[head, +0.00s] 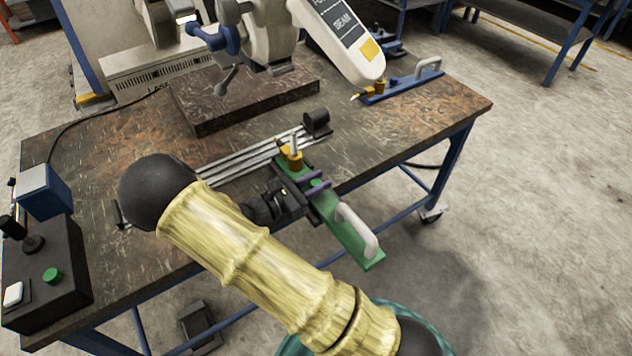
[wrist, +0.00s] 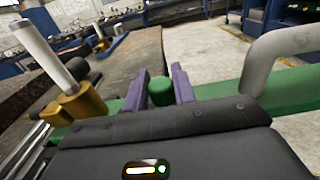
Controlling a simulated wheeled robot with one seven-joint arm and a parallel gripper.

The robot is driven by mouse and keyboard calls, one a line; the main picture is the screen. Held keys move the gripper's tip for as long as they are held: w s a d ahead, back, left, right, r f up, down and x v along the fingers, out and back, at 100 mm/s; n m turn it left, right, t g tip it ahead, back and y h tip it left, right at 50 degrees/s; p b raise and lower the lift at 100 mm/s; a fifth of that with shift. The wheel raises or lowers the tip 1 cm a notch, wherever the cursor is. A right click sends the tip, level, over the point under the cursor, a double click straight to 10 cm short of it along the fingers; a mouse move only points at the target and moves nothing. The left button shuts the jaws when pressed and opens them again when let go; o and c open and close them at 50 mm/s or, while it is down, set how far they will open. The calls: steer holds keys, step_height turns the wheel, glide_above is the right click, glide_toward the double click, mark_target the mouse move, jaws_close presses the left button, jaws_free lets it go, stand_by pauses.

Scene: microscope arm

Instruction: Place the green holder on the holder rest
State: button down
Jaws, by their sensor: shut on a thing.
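The green holder (head: 328,210) is a flat green bar with a pale loop handle at one end and a brass block with a silver pin at the other. My gripper (head: 317,184) has purple fingers, shut on the holder's green knob (wrist: 160,93). In the head view the brass end lies by the right end of the metal rails (head: 245,160), while the handle end sticks out past the table's edge. I cannot tell whether the bar touches the rails or table. No part is clearly identifiable as the holder rest; the rails may belong to it.
A black block (head: 316,122) stands at the rails' far end. A blue holder (head: 405,86) lies at the table's far right. The microscope-like machine (head: 345,35) stands behind a dark raised slab (head: 245,95). A control box (head: 45,275) sits at the left. The table's right side is fairly clear.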

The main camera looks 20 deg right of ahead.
steer(key=c, duration=1.1)
jaws_free()
steer(key=shift+c, duration=0.2)
steer(key=v, duration=1.2)
steer(key=shift+r, duration=0.1)
